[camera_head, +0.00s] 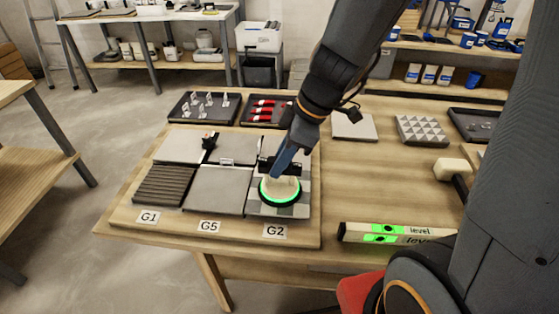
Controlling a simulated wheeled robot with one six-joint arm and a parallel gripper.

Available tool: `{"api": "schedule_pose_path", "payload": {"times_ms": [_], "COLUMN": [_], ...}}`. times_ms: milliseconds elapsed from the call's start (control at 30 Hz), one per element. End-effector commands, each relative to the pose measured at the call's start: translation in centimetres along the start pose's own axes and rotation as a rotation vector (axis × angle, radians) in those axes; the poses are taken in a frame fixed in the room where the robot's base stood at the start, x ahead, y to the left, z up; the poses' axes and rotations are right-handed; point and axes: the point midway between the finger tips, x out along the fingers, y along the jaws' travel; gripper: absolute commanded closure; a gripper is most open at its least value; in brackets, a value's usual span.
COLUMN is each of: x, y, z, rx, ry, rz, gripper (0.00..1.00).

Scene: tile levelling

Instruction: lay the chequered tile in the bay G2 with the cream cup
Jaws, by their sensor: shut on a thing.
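The chequered tile (297,186), in light and dark grey squares, lies at the front right of the tile board, behind the label G2 (275,231). It appears to lie in the bay G2, but I cannot tell whether it rests fully down. The cream cup (281,190), with a glowing green ring at its base, stands upright on the tile. My gripper (279,172) reaches down from above and is shut on the cup. The arm and cup hide part of the tile and the area behind it.
A ribbed dark tile (163,186) and a plain grey tile (217,190) lie left. Trays of white clips (205,107) and red wedges (262,110) lie beyond. A level (398,233) and mallet (452,170) lie right.

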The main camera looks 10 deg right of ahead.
Motion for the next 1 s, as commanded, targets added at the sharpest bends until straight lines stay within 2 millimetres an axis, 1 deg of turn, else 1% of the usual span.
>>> {"api": "schedule_pose_path", "payload": {"times_ms": [1000], "x": [0.78], "y": [0.06], "z": [0.29], "rx": [-0.001], "ry": [0.001], "rz": [0.001], "gripper": [1.0]}}
